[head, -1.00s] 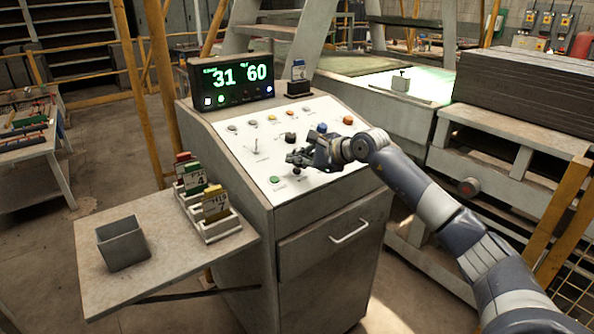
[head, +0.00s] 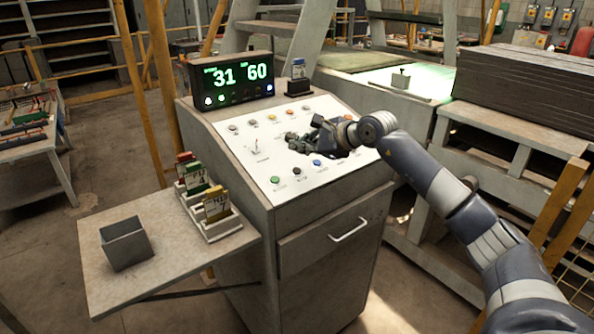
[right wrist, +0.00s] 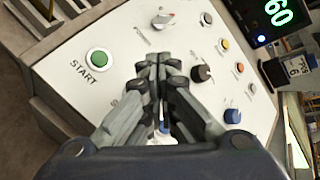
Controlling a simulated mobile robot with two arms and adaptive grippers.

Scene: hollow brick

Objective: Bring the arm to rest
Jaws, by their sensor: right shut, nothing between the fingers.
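My right gripper (head: 296,143) is shut and empty above the sloped white control panel (head: 240,150) of the grey console. In the right wrist view its closed fingers (right wrist: 160,68) point at the panel, with the green START button (right wrist: 99,58) to their left and a black knob (right wrist: 201,73) and a blue button (right wrist: 232,116) to their right. The green button (head: 275,180) also shows in the head view near the panel's front edge. My right arm (head: 440,187) reaches in from the lower right. My left gripper is not in view.
A display (head: 232,82) reading 31 and 60 stands on the console's back. A side shelf (head: 170,285) holds an empty grey bin (head: 125,243) and a rack of coloured cards (head: 215,204). A stack of dark grey slabs (head: 530,85) lies at the right.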

